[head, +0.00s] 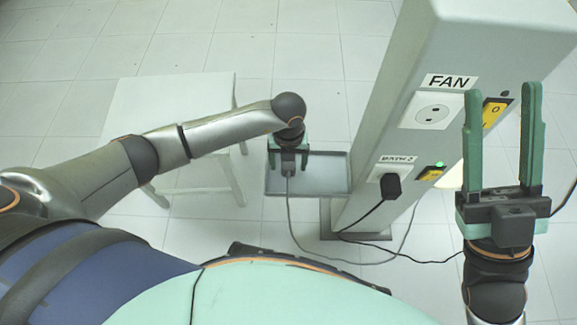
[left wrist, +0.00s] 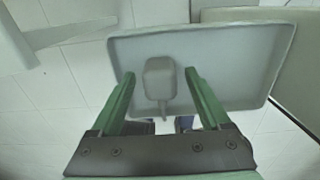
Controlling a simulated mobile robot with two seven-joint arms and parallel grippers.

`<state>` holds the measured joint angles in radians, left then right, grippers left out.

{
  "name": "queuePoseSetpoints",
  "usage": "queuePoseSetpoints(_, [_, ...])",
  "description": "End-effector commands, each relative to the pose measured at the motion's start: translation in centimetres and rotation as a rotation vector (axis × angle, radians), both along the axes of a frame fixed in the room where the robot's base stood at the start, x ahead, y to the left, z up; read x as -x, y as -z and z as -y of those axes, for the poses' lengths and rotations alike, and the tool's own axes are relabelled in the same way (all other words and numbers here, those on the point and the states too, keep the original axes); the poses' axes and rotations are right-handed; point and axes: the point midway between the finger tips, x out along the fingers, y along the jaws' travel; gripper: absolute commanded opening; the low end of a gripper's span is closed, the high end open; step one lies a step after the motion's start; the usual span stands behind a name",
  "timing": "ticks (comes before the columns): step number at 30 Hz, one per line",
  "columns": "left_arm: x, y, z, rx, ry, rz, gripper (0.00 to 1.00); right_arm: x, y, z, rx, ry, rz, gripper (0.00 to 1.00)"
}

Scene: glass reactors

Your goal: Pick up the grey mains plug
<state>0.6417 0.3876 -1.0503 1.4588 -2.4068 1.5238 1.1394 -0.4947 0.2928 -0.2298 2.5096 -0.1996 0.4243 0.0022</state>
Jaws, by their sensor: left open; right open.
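The grey mains plug (left wrist: 160,80) lies on the grey tray (left wrist: 245,45) in the left wrist view, between the open fingers of my left gripper (left wrist: 159,74), with a gap on each side. In the head view my left gripper (head: 289,150) points down over the tray (head: 330,172). The plug is mostly hidden there, and its grey cable (head: 291,215) runs out towards me. My right gripper (head: 503,95) is open and empty, fingers up, at the right, far from the plug.
A grey post (head: 400,150) right of the tray carries an empty FAN socket (head: 432,112), yellow switches and a lower socket with a black plug (head: 390,186) in it. A white stool (head: 180,95) stands left, behind my left arm. Cables trail over the floor.

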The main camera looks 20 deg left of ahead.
Motion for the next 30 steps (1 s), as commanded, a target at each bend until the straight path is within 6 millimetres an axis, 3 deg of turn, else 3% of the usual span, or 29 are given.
queuePoseSetpoints(4, [-0.02,-0.12,0.03,0.001,0.001,0.000,0.80,0.04,-0.09,-0.11,0.000,-0.004,0.000,0.50])
queuePoseSetpoints(25, [-0.02,-0.15,0.04,0.001,0.001,0.000,0.01,0.04,-0.08,-0.12,0.004,-0.004,0.001,0.50])
queuePoseSetpoints(30, [-0.03,-0.15,0.03,0.001,0.001,0.001,0.00,0.03,-0.08,-0.11,0.004,-0.003,0.001,0.50])
